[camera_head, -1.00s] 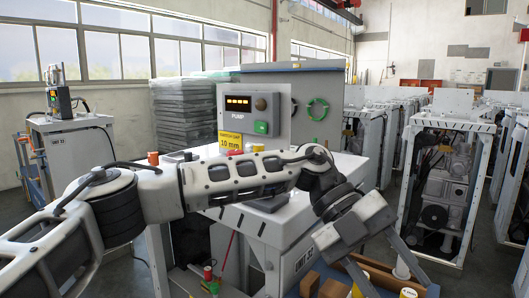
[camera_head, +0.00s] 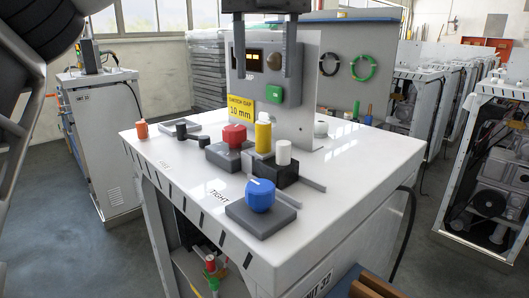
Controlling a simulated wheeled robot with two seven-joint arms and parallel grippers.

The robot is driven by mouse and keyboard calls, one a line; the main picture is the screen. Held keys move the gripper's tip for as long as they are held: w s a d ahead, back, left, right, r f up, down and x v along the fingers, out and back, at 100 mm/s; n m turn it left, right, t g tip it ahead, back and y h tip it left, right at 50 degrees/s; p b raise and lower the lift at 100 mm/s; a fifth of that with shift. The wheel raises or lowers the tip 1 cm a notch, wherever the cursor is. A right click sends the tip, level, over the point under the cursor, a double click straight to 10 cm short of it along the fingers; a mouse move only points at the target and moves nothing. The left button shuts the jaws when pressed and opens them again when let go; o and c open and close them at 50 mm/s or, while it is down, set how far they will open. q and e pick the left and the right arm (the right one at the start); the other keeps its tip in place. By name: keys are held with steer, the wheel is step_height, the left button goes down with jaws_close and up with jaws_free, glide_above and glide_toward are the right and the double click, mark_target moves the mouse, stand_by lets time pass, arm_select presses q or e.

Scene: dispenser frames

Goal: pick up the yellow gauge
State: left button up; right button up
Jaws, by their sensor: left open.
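The yellow gauge (camera_head: 263,136) is a small upright yellow cylinder with a paler top. It stands on the white top of the machine, between a red knob (camera_head: 234,136) and a white peg in a black block (camera_head: 285,172). My left gripper (camera_head: 266,76) hangs in from the top of the picture with its two dark fingers pointing down. The fingers are wide apart with nothing between them, and in the picture they are above the gauge, apart from it. Its upper part is cut off by the frame edge. My right gripper is not in view.
A blue knob on a grey plate (camera_head: 260,198) stands at the front, and a black lever (camera_head: 190,133) and an orange cap (camera_head: 142,129) at the left. Behind rises a grey panel with a yellow "10 mm" label (camera_head: 241,107). The right part of the white top (camera_head: 350,160) is mostly clear.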

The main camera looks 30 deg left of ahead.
mark_target(263, 122)
arm_select(q)
step_height(263, 122, down, 5)
steer(key=shift+r, duration=0.1)
steer(key=f, duration=0.2)
steer(key=f+p, duration=0.1)
steer(key=f, duration=0.2)
steer(key=shift+w+a+f, duration=0.1)
steer(key=shift+a+f, duration=0.05)
steer(key=shift+a, duration=0.05)
steer(key=shift+f, duration=0.3)
jaws_close()
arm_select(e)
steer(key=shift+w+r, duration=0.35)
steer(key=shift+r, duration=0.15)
